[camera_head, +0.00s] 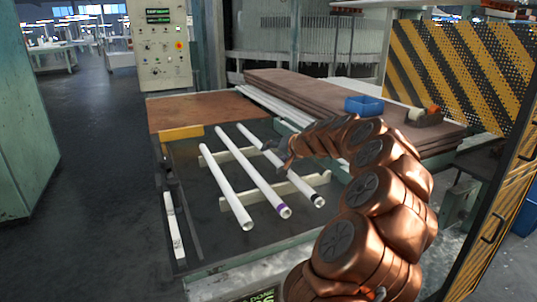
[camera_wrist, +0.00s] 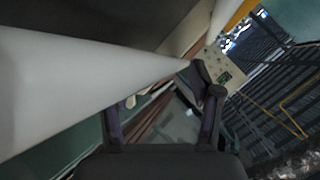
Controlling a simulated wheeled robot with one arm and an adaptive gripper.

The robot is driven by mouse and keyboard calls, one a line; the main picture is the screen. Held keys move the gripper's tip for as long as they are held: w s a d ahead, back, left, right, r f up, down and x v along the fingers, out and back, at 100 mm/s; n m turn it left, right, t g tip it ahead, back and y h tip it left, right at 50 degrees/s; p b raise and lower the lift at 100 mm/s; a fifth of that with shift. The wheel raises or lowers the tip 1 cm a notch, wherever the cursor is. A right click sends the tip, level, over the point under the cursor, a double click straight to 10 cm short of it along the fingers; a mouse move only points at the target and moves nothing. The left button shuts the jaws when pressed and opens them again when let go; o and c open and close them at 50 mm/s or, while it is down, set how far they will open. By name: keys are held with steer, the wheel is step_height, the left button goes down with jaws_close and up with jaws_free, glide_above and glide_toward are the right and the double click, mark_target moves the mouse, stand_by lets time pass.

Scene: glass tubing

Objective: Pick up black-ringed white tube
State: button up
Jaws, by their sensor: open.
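The black-ringed white tube (camera_head: 298,183) is the rightmost of three tubes and lies slanted across two pale rails. Its dark ring is near its front end. A purple-ringed tube (camera_head: 253,176) lies in the middle, and a plain white tube (camera_head: 226,188) lies at left. My gripper (camera_head: 283,150) is open beside the rear half of the black-ringed tube, close to it. In the wrist view, my gripper (camera_wrist: 160,105) has its fingers apart, and a large white tube (camera_wrist: 70,85) crosses the upper left. I cannot tell which tube that is, or whether a finger touches it.
The pale rails (camera_head: 238,156) cross the dark bench top. A white bar (camera_head: 173,225) lies at the left edge. Brown boards with a blue bin (camera_head: 364,105) stand behind my arm. A control panel (camera_head: 163,50) stands at the back.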

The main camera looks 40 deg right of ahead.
steer(key=shift+w+f, duration=0.2)
steer(key=shift+w, duration=0.15)
jaws_close()
stand_by(0.3)
